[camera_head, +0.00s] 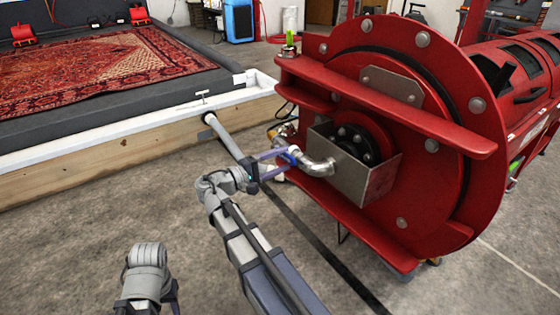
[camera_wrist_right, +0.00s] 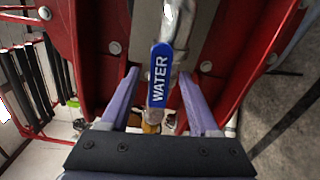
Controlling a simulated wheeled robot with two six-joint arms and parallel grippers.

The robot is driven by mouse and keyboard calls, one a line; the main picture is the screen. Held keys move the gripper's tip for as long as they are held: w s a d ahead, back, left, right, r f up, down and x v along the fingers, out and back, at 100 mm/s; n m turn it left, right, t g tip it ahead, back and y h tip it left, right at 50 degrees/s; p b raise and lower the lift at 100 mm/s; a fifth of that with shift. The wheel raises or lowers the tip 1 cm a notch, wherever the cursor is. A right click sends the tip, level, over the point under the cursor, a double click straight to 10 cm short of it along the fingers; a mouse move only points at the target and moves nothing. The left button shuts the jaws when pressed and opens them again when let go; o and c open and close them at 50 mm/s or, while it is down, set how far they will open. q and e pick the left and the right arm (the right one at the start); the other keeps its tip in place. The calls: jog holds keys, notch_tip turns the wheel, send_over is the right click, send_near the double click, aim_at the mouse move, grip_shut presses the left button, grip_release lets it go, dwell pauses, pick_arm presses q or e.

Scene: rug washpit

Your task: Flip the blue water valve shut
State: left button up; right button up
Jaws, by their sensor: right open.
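The blue valve handle (camera_wrist_right: 159,75), lettered WATER, points toward my wrist camera from a silver metal pipe fitting. In the head view the handle (camera_head: 290,157) is a small blue patch by the pipe elbow on the red machine's end. My right gripper (camera_head: 275,161) is open, with one purple finger on each side of the handle. In the right wrist view its fingertips (camera_wrist_right: 158,76) flank the handle, with a gap showing on both sides. Only a grey part of my left arm shows at the lower left of the head view; its gripper is not visible.
The red drum machine (camera_head: 440,190) fills the right side. A grey pipe (camera_head: 225,135) runs to the white-edged washpit (camera_head: 110,135), where a red patterned rug (camera_head: 100,65) lies. The concrete floor at front is clear.

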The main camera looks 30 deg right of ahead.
grip_shut()
dwell(0.5)
dwell(0.9)
